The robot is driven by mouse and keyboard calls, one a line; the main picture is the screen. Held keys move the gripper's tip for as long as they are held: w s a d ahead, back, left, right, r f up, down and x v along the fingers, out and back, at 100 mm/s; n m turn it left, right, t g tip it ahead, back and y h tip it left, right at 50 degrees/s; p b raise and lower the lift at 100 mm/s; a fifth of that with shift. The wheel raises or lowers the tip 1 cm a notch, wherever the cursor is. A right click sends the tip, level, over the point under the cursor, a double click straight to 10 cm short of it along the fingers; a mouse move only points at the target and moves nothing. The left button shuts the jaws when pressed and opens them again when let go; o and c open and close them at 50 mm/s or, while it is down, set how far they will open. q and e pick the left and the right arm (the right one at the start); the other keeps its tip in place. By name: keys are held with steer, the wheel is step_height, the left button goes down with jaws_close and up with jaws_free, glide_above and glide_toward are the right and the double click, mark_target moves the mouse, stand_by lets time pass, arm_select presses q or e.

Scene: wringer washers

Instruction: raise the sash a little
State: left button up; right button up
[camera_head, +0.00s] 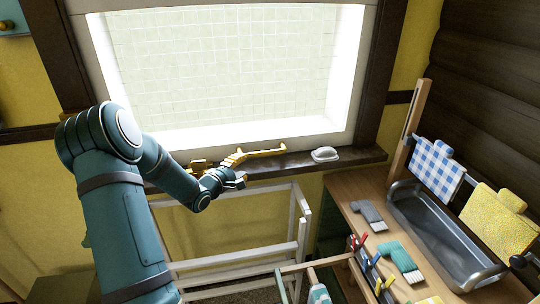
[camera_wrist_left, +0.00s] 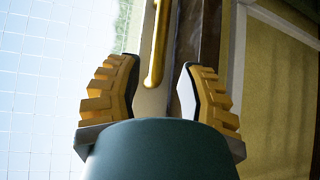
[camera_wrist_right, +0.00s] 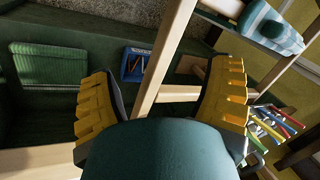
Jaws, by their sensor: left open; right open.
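The window sash (camera_head: 235,135) has a white frame with a gridded pane, and its bottom rail is near the dark sill. A yellow bar handle (camera_head: 262,152) runs along the bottom of the sash. My left gripper (camera_head: 220,168) is at the left end of this handle. In the left wrist view its ridged yellow fingers (camera_wrist_left: 157,80) are apart, with the yellow handle (camera_wrist_left: 157,50) between them. Whether they touch it I cannot tell. My right gripper (camera_wrist_right: 160,90) is open, with a wooden rail running between its fingers; it is not in the head view.
A white object (camera_head: 325,154) sits on the sill (camera_head: 362,156) to the right of the handle. A white rack (camera_head: 235,258) stands below the window. A wooden bench (camera_head: 345,200) at right holds a grey trough (camera_head: 440,235), cloths and several coloured pegs.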

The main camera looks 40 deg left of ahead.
mark_target(260, 155)
arm_select(q)
steer(key=w, duration=0.4)
steer(key=w+f, duration=0.1)
steer(key=w, duration=0.3)
steer(key=w+a+f+b, duration=0.1)
steer(key=w, duration=0.3)
steer(key=shift+w+a, duration=0.1)
steer(key=shift+w, duration=0.15)
steer(key=shift+s+r, duration=0.1)
jaws_close()
